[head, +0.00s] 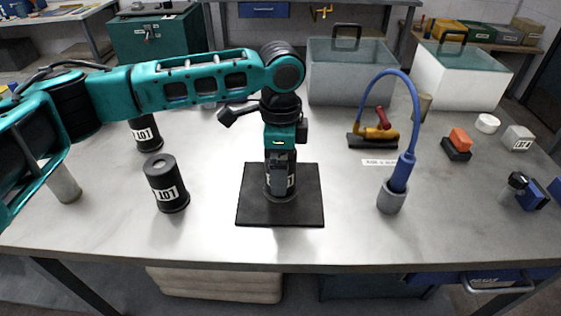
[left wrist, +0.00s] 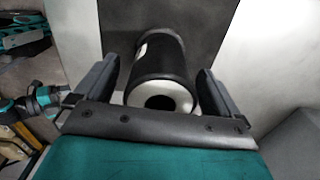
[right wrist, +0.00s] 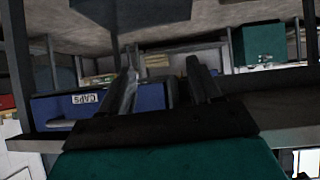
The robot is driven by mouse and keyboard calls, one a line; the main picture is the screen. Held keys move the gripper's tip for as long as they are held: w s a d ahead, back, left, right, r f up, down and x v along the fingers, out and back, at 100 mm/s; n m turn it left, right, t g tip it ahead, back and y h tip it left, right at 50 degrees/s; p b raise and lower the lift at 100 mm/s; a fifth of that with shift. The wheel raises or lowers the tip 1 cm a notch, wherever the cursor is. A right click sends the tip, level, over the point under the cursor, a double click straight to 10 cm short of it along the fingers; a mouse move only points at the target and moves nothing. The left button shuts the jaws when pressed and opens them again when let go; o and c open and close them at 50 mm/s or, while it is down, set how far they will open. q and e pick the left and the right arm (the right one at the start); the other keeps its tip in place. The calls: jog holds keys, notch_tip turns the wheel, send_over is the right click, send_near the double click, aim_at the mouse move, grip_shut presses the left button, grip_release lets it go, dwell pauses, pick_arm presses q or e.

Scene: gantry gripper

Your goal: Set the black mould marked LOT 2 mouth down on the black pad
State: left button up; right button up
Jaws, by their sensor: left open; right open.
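A black mould (head: 291,181) stands upright on the square black pad (head: 306,212). Its pale label is partly covered by my gripper, and its lot number cannot be read. In the left wrist view the mould (left wrist: 160,62) turns a light grey end with a dark round hole up towards the camera. My left gripper (head: 279,183) is open, pointing down over the mould with one finger on either side. My right gripper (right wrist: 162,62) is open and empty, away from the worktop, and shows only in its own wrist view.
Two similar black moulds with LOT labels stand left of the pad, one nearer (head: 167,183) and one farther (head: 145,134). A grey cup with a blue hose tool (head: 392,196) stands to the right. A red and yellow tool (head: 375,135) lies behind. The front worktop is clear.

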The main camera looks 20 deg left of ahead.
pick_arm(q)
jog(key=shift+r, duration=0.15)
notch_tip(320, 180, up, 12)
jog(key=shift+s+r+p, duration=0.15)
jog(key=shift+r+p, duration=0.1)
jog(key=shift+p, duration=0.2)
